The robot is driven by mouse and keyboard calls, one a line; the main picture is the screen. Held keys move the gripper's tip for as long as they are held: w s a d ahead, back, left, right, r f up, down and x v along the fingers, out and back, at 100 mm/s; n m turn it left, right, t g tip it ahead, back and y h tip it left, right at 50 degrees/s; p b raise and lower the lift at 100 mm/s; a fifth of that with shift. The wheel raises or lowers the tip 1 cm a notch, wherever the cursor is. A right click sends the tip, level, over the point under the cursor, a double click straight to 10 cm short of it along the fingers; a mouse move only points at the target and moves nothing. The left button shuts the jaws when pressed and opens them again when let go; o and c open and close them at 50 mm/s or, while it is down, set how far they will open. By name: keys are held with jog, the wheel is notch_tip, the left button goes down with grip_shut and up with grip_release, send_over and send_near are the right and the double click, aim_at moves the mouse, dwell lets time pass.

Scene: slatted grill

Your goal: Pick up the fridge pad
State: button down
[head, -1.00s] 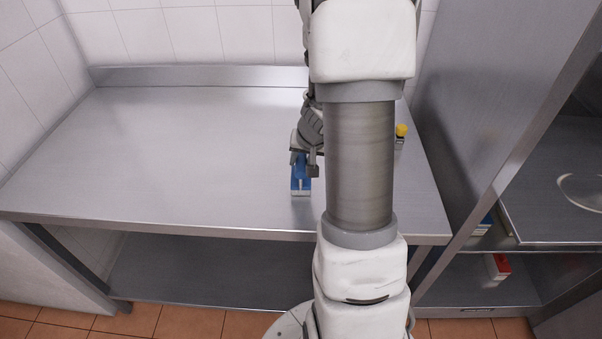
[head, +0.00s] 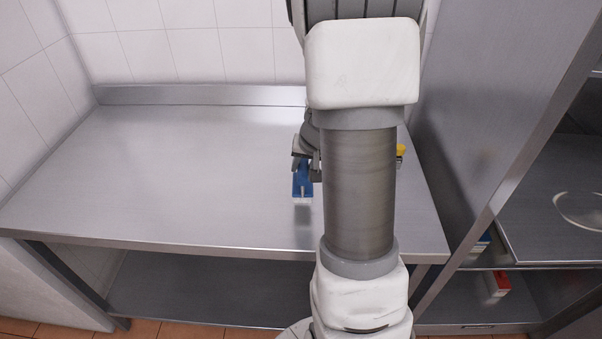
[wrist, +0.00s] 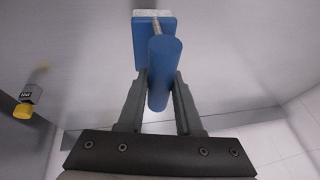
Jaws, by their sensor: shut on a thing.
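The fridge pad has a blue plate with a white pad layer, a thin metal stem and a blue cylindrical handle. In the head view the fridge pad (head: 303,183) is near the front of the steel table, just left of my arm. In the wrist view the fridge pad (wrist: 155,28) points away from my gripper. My gripper (wrist: 163,85) is shut on its blue handle, one finger on each side. In the head view my gripper (head: 308,168) is partly hidden by my arm. The pad appears slightly above the table, with a dark reflection below it.
A small yellow-capped item (head: 401,150) stands on the table right of my arm, also seen in the wrist view (wrist: 27,102). The steel table (head: 180,170) is clear on the left. A tall steel panel and shelves with a red box (head: 497,283) stand at right.

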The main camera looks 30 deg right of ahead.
jog(key=s+d+r+b, duration=0.1)
jog(key=s+d+r, duration=0.4)
jog(key=d, duration=0.4)
jog(key=shift+s+d+r, duration=0.3)
jog(key=shift+d+r, duration=0.05)
jog(key=shift+r, duration=0.25)
